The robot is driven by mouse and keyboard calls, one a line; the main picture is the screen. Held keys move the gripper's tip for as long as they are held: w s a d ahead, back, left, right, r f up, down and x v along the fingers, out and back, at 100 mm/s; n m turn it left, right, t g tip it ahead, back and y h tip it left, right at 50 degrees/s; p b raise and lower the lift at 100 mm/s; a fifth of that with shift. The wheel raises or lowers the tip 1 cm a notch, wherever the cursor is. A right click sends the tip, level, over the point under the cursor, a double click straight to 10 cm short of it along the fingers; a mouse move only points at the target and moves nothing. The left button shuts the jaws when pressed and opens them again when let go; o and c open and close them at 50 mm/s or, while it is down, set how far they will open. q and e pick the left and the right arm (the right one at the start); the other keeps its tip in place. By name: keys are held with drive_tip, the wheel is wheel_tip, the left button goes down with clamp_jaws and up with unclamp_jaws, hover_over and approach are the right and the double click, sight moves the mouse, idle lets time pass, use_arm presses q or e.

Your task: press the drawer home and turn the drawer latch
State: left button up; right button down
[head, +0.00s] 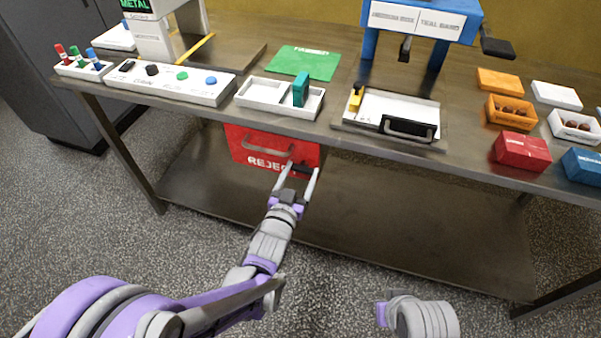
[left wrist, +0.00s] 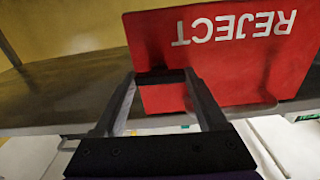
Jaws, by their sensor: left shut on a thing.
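The red drawer (head: 240,148) marked REJECT hangs under the table's front edge, with a grey bar handle (head: 268,149) on its face. Its red face also shows upside down in the left wrist view (left wrist: 225,62). My left gripper (head: 302,173) is at the drawer's lower right in the head view. Its fingers are shut on a small dark piece (head: 303,169), which looks like the drawer latch; it shows between the fingertips in the left wrist view (left wrist: 160,77). How far the latch is turned, and whether the drawer sits flush, I cannot tell. My right gripper's fingers are not visible.
The tabletop (head: 225,35) holds a white divided tray (head: 262,106) with a teal piece, a black-handled white tray (head: 385,105), a button panel (head: 170,82) and several small boxes at right. A lower shelf (head: 390,220) below is clear.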

use_arm(q)
drive_tip(key=m+p, duration=0.1)
drive_tip(key=m, duration=0.3)
drive_tip(key=shift+m, duration=0.3)
drive_tip(key=m+p, duration=0.1)
drive_tip(key=m, duration=0.3)
drive_tip(key=m+p, duration=0.1)
drive_tip(key=m, duration=0.3)
drive_tip(key=shift+p, duration=0.3)
drive_tip(key=shift+m+p, duration=0.55)
drive_tip(key=shift+m, duration=1.55)
drive_tip(key=o, duration=1.3)
drive_tip(key=shift+s, duration=0.1)
